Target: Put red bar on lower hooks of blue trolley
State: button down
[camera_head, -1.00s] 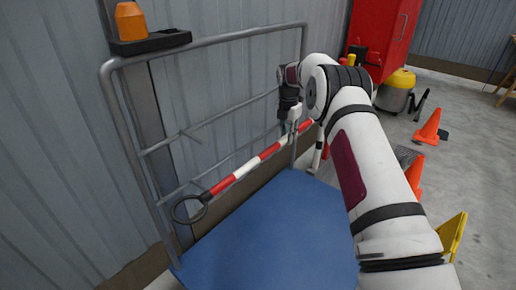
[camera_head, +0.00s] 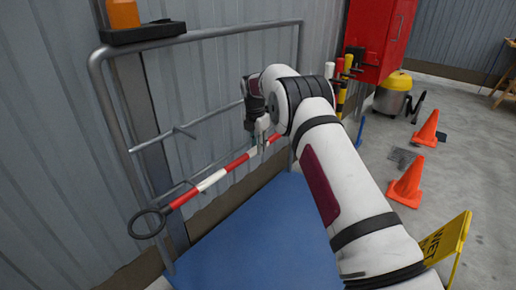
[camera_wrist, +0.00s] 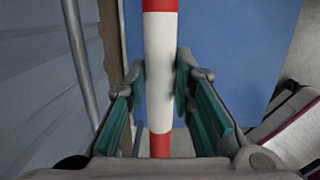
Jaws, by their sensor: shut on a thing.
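The red bar (camera_head: 212,179), banded red and white, has a black ring (camera_head: 147,223) at its left end. My gripper (camera_head: 262,143) is shut on the bar near its right part. In the wrist view, the teal pads of my gripper (camera_wrist: 160,100) lie on both sides of a white band. The blue trolley has a blue deck (camera_head: 260,235) and a grey tube frame (camera_head: 210,35). The bar is tilted in the picture, above the deck and close to the frame's lower rail. An upper hook (camera_head: 184,130) shows; the lower hooks are partly hidden, and contact with them is unclear.
A corrugated grey wall (camera_head: 50,150) stands behind the frame. An orange lamp (camera_head: 123,14) sits on the frame's top left. A red cabinet (camera_head: 382,40), orange cones (camera_head: 408,185) and a yellow wet-floor sign (camera_head: 445,243) stand to the right.

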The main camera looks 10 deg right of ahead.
jog(key=shift+r, duration=0.2)
jog(key=shift+f, duration=0.2)
jog(key=c, duration=1.4)
grip_release()
